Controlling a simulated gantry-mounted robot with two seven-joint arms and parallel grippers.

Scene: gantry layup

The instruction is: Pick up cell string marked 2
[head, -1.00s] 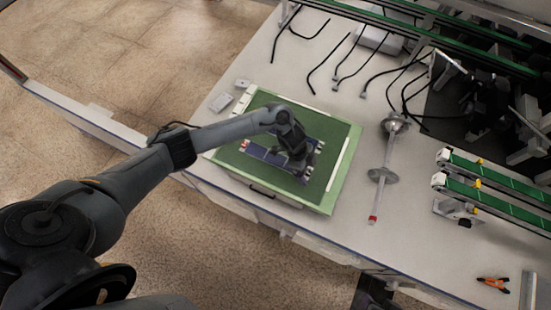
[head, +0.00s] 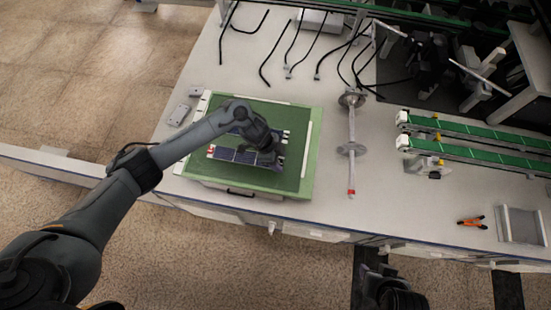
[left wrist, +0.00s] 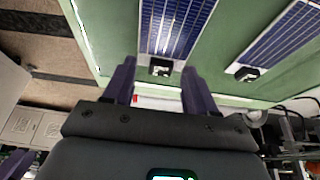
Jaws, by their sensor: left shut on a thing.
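Two blue cell strings lie roughly parallel over the green tray surface (head: 292,180) in the head view. My left gripper (head: 268,158) is at the right end of the front cell string (head: 228,154) and covers part of it. The rear cell string (head: 235,131) is partly behind my wrist. In the left wrist view, my left gripper (left wrist: 158,92) is shut on a cell string (left wrist: 174,28), whose end tag sits between the purple fingers. The other cell string (left wrist: 284,38) is to the right, apart. The tag marks are unreadable. I cannot tell whether the held string is lifted.
Small grey boxes (head: 178,115) lie left of the tray. Green conveyor rails (head: 470,130), orange pliers (head: 471,221) and black cables (head: 270,58) are on the white table. The table's front right is mostly clear.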

